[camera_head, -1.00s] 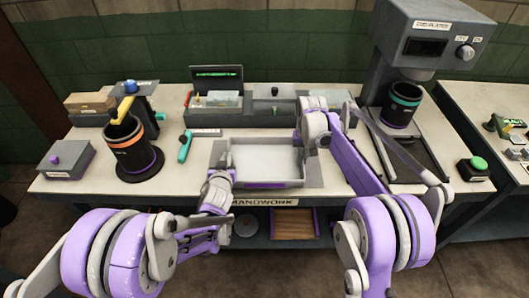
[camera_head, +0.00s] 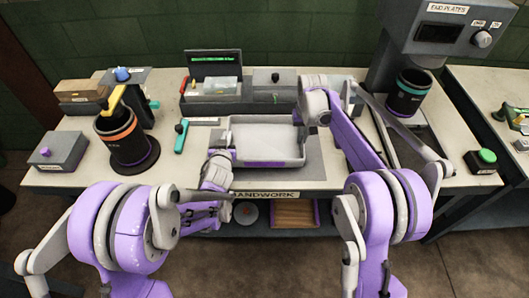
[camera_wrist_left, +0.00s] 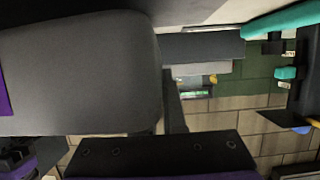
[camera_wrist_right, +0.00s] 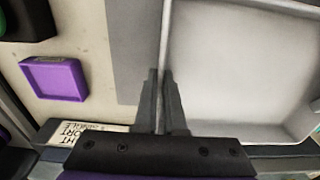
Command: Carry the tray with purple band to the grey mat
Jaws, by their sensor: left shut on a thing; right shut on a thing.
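The tray (camera_head: 268,133), light grey inside with a purple band (camera_head: 264,163) on its front wall, is level in the middle of the bench. My left gripper (camera_head: 226,154) is shut on its left side; the tray's grey wall (camera_wrist_left: 80,75) fills much of the left wrist view. My right gripper (camera_head: 302,117) is shut on its right side; in the right wrist view its fingers (camera_wrist_right: 162,105) pinch the rim. The grey mat (camera_head: 315,163) shows beneath and around the tray, at the right and front. The gap between tray and mat cannot be judged.
A grey console (camera_head: 210,101) stands behind the tray. A teal-handled tool (camera_head: 181,137) and a dark orange-banded cup (camera_head: 123,138) are at left. A press (camera_head: 445,30) with a teal-banded cup (camera_head: 407,92) is at right. A purple square piece (camera_wrist_right: 55,80) shows beside the mat.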

